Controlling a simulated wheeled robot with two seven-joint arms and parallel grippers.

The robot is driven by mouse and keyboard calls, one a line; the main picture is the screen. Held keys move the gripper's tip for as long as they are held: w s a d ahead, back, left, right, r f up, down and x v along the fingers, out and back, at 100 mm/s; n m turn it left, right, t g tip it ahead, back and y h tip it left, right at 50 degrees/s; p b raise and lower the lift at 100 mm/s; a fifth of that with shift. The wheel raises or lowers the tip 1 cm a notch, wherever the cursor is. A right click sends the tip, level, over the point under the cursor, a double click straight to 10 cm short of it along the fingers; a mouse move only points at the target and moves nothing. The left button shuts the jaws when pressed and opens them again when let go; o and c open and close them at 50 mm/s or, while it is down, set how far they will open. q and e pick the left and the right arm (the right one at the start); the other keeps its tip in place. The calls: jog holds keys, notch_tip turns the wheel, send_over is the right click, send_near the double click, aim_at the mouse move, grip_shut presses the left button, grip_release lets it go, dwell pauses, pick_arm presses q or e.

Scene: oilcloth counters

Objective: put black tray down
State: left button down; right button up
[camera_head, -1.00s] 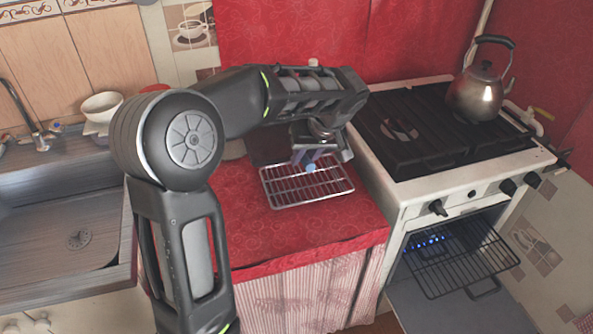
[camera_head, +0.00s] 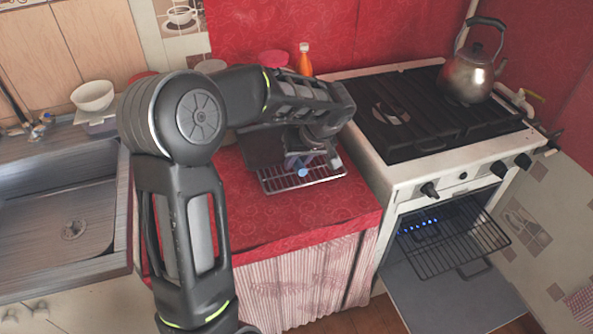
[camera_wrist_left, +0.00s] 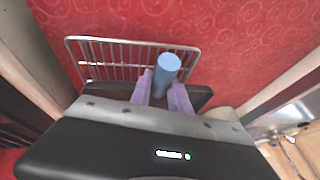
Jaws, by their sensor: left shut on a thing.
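The black tray (camera_head: 259,152) shows as a dark flat shape in the head view, largely hidden behind my arm. Its dark edge with a rounded corner (camera_wrist_left: 202,90) shows beside the fingers in the wrist view. My left gripper (camera_head: 300,163) is shut on it over the red counter (camera_head: 300,212). The pale purple fingers also show in the wrist view (camera_wrist_left: 161,95). A blue cylinder (camera_wrist_left: 168,63) stands out between the fingertips. The tray overlaps the back of a wire rack (camera_head: 320,178) in view; I cannot tell if they touch. My right gripper is out of view.
The stove (camera_head: 395,185) stands right of the counter, with a kettle (camera_head: 470,75) on top and its oven door (camera_head: 450,290) open. The sink (camera_head: 60,205) lies left. An orange bottle (camera_head: 304,62) stands at the back. The counter's front strip is clear.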

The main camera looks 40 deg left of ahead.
pick_arm(q)
jog(key=shift+f, duration=1.85)
jog(key=c, duration=1.2)
grip_release()
jog(key=shift+c, duration=0.2)
jog(key=v, duration=1.2)
jog(key=shift+d, duration=0.1)
